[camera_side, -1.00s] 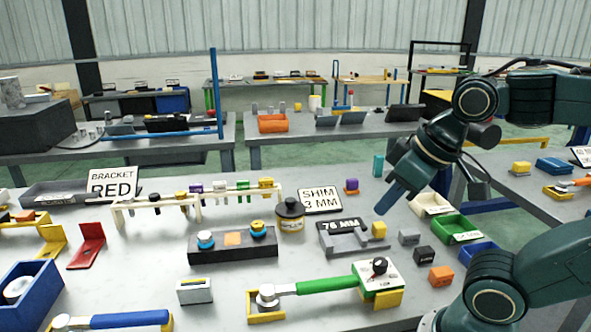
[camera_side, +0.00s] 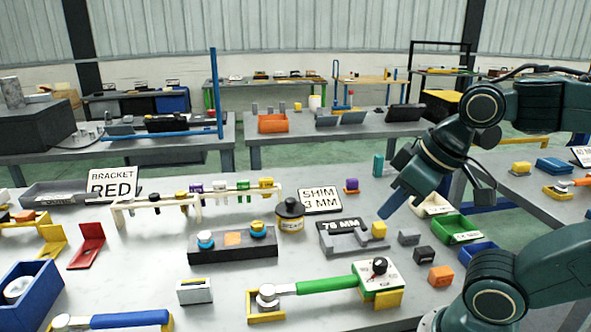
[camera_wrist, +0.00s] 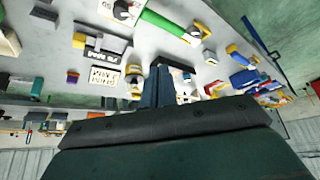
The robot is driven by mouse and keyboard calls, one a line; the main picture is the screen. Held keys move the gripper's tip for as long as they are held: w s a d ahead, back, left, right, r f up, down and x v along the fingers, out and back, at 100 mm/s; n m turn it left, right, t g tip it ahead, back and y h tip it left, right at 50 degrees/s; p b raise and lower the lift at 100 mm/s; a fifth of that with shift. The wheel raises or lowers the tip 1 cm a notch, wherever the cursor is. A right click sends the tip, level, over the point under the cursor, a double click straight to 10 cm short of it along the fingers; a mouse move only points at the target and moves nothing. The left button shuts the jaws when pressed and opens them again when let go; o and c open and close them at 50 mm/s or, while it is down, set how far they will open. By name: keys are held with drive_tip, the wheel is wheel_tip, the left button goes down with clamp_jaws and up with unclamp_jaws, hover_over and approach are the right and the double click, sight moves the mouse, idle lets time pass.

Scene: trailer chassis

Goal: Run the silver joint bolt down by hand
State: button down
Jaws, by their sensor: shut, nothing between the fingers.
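A dark joint block (camera_side: 232,247) lies mid-bench in the side view, with an orange patch on top. Its left bolt (camera_side: 205,240) has a pale silver-white head and a blue ring. Its right bolt (camera_side: 258,228) has a yellow head and a blue ring. I cannot tell how far either is threaded in. My gripper (camera_side: 387,214) is shut and empty, tilted down at the right, above the bench and well apart from the block. In the wrist view its blue fingers (camera_wrist: 158,85) hide part of the bench behind them.
A white rack (camera_side: 200,200) of coloured-collar bolts stands behind the block. A dark-lidded pot (camera_side: 290,216) stands at its right end. A green-handled wrench (camera_side: 325,284) lies in front. Coloured bins, including a green one (camera_side: 452,228), are near my gripper.

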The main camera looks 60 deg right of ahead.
drive_tip(key=c, duration=2.1)
unclamp_jaws()
